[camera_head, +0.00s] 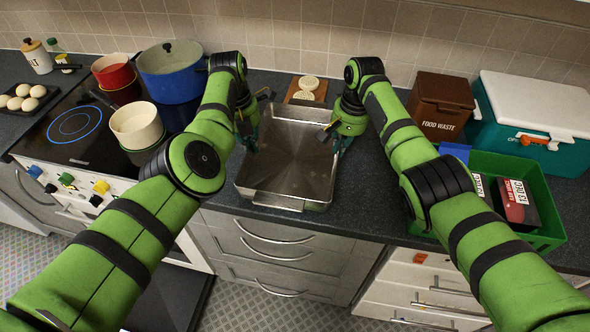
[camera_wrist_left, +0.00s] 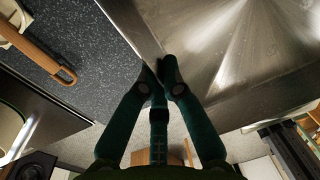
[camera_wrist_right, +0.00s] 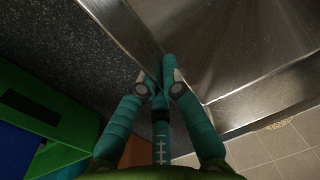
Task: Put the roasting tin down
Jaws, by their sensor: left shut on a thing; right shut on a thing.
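The roasting tin (camera_head: 290,165) is a rectangular silver metal tin with a handle at its near end. In the head view it is in the middle, over the dark worktop near its front edge; I cannot tell whether its base touches the worktop. My left gripper (camera_head: 250,135) is shut on its left wall, and that grip also shows in the left wrist view (camera_wrist_left: 160,72). My right gripper (camera_head: 336,137) is shut on its right wall, as the right wrist view (camera_wrist_right: 160,75) also shows. The tin looks empty and roughly level.
A hob (camera_head: 70,130) with a cream pot (camera_head: 137,127), a blue pot (camera_head: 172,75) and a red pot (camera_head: 113,72) is on the left. A green crate (camera_head: 545,235) with boxes stands on the right, before a brown food waste bin (camera_head: 440,105). A wooden board (camera_head: 305,97) lies behind the tin.

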